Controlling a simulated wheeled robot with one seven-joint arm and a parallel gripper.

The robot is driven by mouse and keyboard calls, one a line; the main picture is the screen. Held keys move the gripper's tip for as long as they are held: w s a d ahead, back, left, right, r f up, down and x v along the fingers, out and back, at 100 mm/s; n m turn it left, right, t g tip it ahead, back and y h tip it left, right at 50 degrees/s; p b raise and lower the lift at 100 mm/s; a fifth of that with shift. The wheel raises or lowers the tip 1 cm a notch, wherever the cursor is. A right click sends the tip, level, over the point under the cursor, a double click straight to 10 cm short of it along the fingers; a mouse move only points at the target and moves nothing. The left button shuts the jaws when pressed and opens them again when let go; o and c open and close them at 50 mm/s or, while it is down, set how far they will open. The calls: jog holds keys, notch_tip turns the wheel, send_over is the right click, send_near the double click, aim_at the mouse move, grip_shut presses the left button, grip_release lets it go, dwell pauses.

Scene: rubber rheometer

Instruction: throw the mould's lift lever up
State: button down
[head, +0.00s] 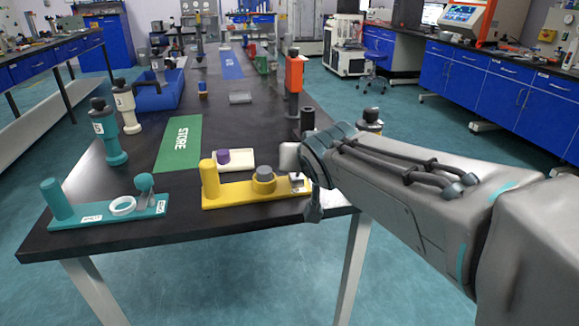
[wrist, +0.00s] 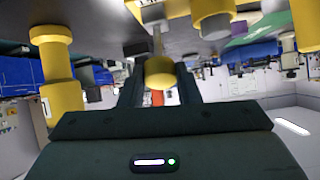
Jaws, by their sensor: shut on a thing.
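The yellow mould (head: 250,193) lies at the near edge of the dark table in the head view. It has a post at its left, a ring with a grey plug (head: 264,173) in the middle, and a small metal block (head: 297,181) at its right end. In the wrist view, which is upside down, my gripper (wrist: 158,75) is shut on the lever's round yellow knob (wrist: 160,72). A short rod runs from the knob to the metal block (wrist: 152,14). My arm hides the knob in the head view, so the lever's exact angle is unclear.
A teal mould (head: 110,212) with a ball knob lies to the left. A white tray (head: 243,160) with a purple piece is just behind the yellow mould. A green mat (head: 180,143) and an orange post (head: 294,73) stand further back. A yellow pillar (wrist: 60,75) shows in the wrist view.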

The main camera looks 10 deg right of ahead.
jog(key=shift+s+f+b, duration=0.2)
jog(key=shift+f+b, duration=0.15)
jog(key=shift+b, duration=0.2)
jog(key=c, duration=1.1)
grip_release()
jog(key=shift+o, duration=0.2)
jog(key=shift+r, duration=0.1)
jog(key=shift+r, duration=0.1)
